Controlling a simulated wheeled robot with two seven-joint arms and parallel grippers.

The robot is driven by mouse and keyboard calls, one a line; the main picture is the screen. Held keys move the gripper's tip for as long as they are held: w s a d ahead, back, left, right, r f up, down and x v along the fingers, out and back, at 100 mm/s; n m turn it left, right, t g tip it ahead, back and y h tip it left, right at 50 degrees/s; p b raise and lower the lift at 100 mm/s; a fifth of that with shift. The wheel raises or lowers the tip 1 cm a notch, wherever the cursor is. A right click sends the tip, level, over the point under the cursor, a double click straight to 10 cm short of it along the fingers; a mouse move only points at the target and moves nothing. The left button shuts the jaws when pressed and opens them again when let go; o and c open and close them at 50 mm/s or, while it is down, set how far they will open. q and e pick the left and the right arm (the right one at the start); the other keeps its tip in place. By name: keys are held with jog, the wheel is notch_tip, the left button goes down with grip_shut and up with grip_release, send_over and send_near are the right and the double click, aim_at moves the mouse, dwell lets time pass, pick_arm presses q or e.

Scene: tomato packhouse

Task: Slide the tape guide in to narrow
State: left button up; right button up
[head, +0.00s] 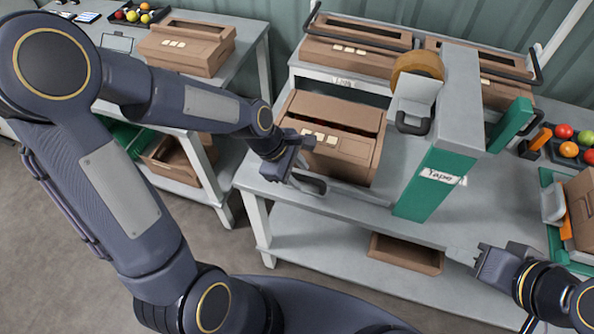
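The tape machine (434,185) has a green post labelled "Tape", a grey arch and a brown tape roll (418,66). A cardboard box (340,150) lies in the machine's bay, left of the post. Along the box's near side runs a low grey rail, which looks like the tape guide (352,193), with a dark loop handle (310,185) at its left end. My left gripper (296,160) is at the box's left side, close to the handle; contact is unclear. My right gripper (484,262) is in front of the table, away from the machine; its finger gap is unclear.
Cartons stand at the back of the table (354,45). Another carton (188,47) stands on the left table. Tomatoes (568,140) sit at the right. An open carton (406,253) lies on the lower shelf.

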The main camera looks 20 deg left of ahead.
pick_arm(q)
jog(key=shift+c, duration=0.5)
grip_shut()
jog(key=w, duration=0.3)
jog(key=shift+w, duration=0.3)
jog(key=shift+o, duration=0.5)
grip_release()
jog(key=shift+w, duration=0.1)
jog(key=shift+r, duration=0.1)
